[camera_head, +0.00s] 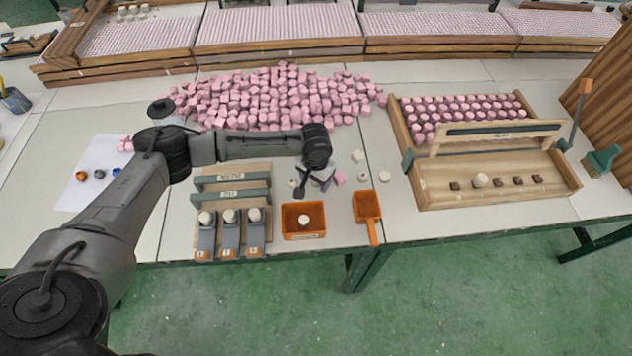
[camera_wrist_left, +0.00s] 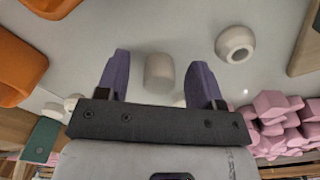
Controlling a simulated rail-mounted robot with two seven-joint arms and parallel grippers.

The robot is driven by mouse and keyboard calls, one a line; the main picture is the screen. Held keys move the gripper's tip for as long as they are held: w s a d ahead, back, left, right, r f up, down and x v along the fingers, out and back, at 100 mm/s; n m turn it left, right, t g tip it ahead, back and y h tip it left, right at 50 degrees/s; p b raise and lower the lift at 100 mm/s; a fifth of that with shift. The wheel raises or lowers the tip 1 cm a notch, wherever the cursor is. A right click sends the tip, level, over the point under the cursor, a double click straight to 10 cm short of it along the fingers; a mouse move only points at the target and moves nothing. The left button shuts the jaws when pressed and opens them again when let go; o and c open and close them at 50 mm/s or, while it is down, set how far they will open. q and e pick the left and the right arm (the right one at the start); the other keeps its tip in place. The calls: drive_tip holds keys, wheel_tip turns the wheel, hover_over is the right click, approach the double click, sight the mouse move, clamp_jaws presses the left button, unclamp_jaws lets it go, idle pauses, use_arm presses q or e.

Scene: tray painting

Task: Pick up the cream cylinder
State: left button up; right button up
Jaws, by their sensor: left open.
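My left gripper (camera_head: 314,187) is open and points down over the table between the pink pile and the orange tray. In the left wrist view, a plain cream cylinder (camera_wrist_left: 159,73) shows between the two purple-grey fingers of the gripper (camera_wrist_left: 158,62), with a gap on each side. Whether the fingertips are down at its level, I cannot tell. In the head view my gripper mostly hides this cylinder. A cream ring-like piece with a dark hole (camera_wrist_left: 236,44) lies outside the fingers. My right gripper is not in view.
An orange tray (camera_head: 289,233) holding a cream piece stands in front of the gripper, with an orange scoop (camera_head: 367,207) to its right. Pink blocks (camera_head: 270,97) are heaped behind. Labelled stands (camera_head: 230,185) are at left, a wooden tray (camera_head: 435,190) at right.

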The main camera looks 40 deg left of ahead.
use_arm(q)
drive_tip(key=shift+c, duration=0.2)
drive_tip(key=c, duration=0.9)
drive_tip(key=shift+c, duration=0.2)
